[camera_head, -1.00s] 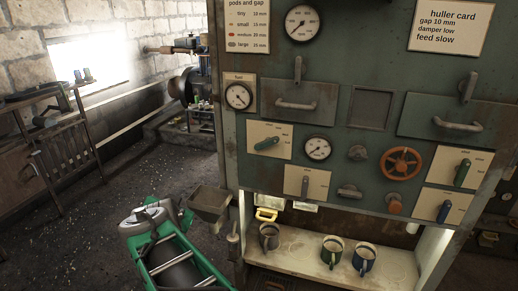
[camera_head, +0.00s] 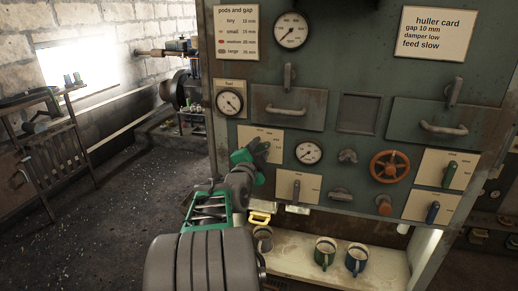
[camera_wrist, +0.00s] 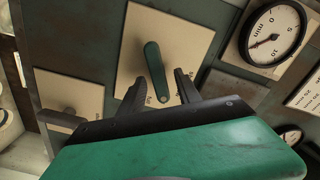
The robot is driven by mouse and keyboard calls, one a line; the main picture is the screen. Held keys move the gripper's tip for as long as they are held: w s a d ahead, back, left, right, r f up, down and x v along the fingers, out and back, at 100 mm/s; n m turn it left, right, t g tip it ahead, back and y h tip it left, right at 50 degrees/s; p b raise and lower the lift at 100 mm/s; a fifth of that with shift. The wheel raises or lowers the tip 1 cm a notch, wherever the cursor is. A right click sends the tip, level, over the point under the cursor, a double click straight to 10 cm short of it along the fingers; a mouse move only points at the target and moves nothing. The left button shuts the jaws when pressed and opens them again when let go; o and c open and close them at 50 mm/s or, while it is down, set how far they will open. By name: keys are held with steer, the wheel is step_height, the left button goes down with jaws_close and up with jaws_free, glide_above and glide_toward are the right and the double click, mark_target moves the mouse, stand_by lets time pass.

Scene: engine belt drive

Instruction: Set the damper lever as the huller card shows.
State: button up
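The huller card (camera_head: 437,33) reads gap 10 mm, damper low, feed slow. My gripper (camera_head: 258,149) is at the upper left lever plate (camera_head: 278,135) and hides its lever in the head view. The plate's small lettering is too small to read surely, so I cannot tell which lever is the damper's.
A grey lever (camera_head: 296,190) sits below on its own plate. A green lever (camera_head: 449,174) and a blue lever (camera_head: 432,212) are at the right. A red handwheel (camera_head: 390,166), a gauge (camera_head: 309,153) and drawer handles stand out from the panel. Mugs (camera_head: 325,254) stand on the shelf below.

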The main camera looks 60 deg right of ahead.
jaws_close()
stand_by(0.3)
steer(key=shift+f+n+b, duration=0.15)
steer(key=shift+n+b, duration=0.15)
steer(key=shift+b, duration=0.3)
steer(key=n+b, duration=0.1)
steer(key=b, duration=0.1)
steer(key=shift+f+n+b, duration=0.1)
steer(key=shift+n+b, duration=0.2)
steer(key=shift+b, duration=0.05)
steer(key=n+b, duration=0.2)
steer(key=b, duration=0.1)
steer(key=shift+w+n, duration=0.15)
steer(key=shift+n, duration=0.15)
steer(key=shift+r+n+b, duration=0.3)
steer(key=shift+n+b, duration=0.15)
steer(key=shift+n, duration=0.05)
